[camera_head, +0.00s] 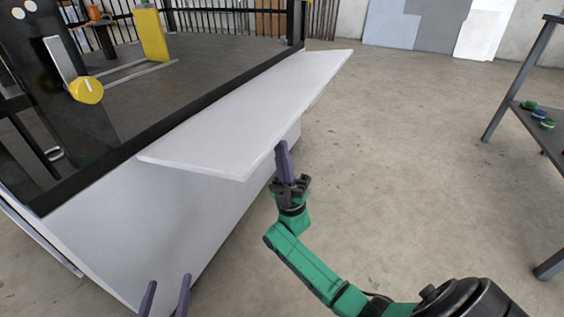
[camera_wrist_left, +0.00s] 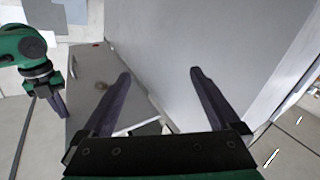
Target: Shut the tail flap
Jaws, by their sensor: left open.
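The tail flap (camera_head: 235,118) is a long pale panel in the head view. It stands out from the back of the pale body (camera_head: 180,205), roughly level, above the floor. My right gripper (camera_head: 281,146) is at the flap's outer edge with its fingers pointing up and together; I cannot tell whether they touch the flap. It also shows at the left of the left wrist view (camera_wrist_left: 56,100). My left gripper (camera_head: 169,281) is open and empty at the bottom of the head view, in front of the body's near end. Its spread fingers (camera_wrist_left: 160,72) show before pale panels in the wrist view.
A black frame (camera_head: 170,135) runs along the flap's inner side, with a dark bay behind it. A yellow post (camera_head: 151,35) stands in that bay. A metal rack (camera_head: 521,85) with small coloured items stands at the right. The floor (camera_head: 420,150) between is clear.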

